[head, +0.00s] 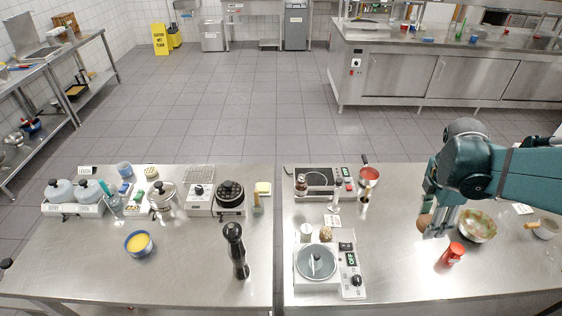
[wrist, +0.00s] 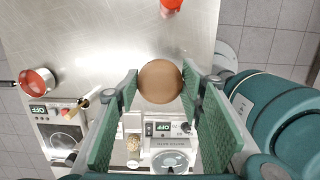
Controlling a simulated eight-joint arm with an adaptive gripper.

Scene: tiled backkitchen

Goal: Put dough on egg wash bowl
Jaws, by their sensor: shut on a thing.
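My gripper (head: 433,226) is at the right of the steel counter, shut on a smooth round brown ball, which I take to be the dough (wrist: 160,82). The ball sits between the green finger pads at their tips. In the head view the dough (head: 425,222) shows partly, left of the fingers. I cannot tell how far it is above the counter. The egg wash bowl (head: 139,243), blue with yellow liquid, stands at the left front of the counter, far from my gripper. It is not in the wrist view.
A patterned bowl (head: 478,226) stands just right of my gripper, with a red bottle (head: 452,254) in front. A narrow gap splits the counter.

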